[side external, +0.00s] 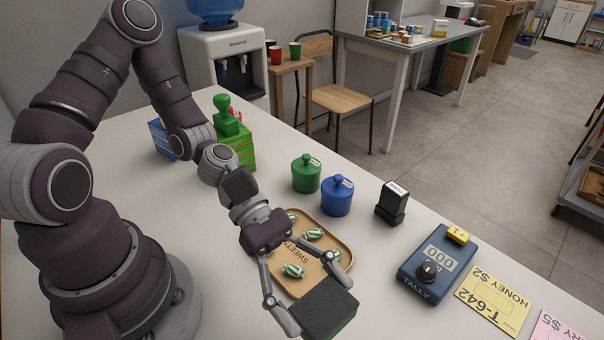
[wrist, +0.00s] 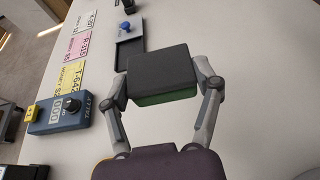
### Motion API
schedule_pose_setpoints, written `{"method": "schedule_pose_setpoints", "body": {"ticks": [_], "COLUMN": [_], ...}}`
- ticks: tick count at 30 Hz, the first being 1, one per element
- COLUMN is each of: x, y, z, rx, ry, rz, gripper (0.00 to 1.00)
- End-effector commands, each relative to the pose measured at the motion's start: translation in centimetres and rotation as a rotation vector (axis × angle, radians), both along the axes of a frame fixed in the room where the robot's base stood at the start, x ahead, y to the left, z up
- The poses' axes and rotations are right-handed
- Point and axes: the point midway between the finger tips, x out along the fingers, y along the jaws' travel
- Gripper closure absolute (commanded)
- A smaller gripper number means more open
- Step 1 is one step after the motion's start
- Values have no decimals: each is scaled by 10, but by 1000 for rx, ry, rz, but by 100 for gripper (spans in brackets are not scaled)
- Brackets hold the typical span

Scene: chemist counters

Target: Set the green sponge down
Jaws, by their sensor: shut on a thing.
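The green sponge (side external: 322,308) is a block with a black top and a green lower layer. It is held between the two fingers of my gripper (side external: 318,305), at the front of the white counter in the side view. In the wrist view the sponge (wrist: 162,70) sits between both fingertips of my gripper (wrist: 163,88), with its black face up and a green edge toward me. I cannot tell whether its underside touches the counter.
A wooden sweets tray (side external: 338,243) with several striped sweets lies just behind my gripper. A green jar (side external: 306,177), blue jar (side external: 337,199), black stamp (side external: 391,207), tally counter (side external: 430,268) and yellow card (side external: 493,300) stand around. The wrist view shows bare counter (wrist: 255,100) at right.

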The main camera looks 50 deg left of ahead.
Motion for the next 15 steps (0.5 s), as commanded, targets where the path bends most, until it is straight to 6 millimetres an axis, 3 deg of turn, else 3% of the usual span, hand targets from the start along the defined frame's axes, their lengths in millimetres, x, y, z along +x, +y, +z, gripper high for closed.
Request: {"method": "schedule_pose_setpoints", "body": {"ticks": [15], "x": [2], "y": [1], "z": [57], "rx": [2], "ry": [-1], "rz": [8], "gripper": [65]}}
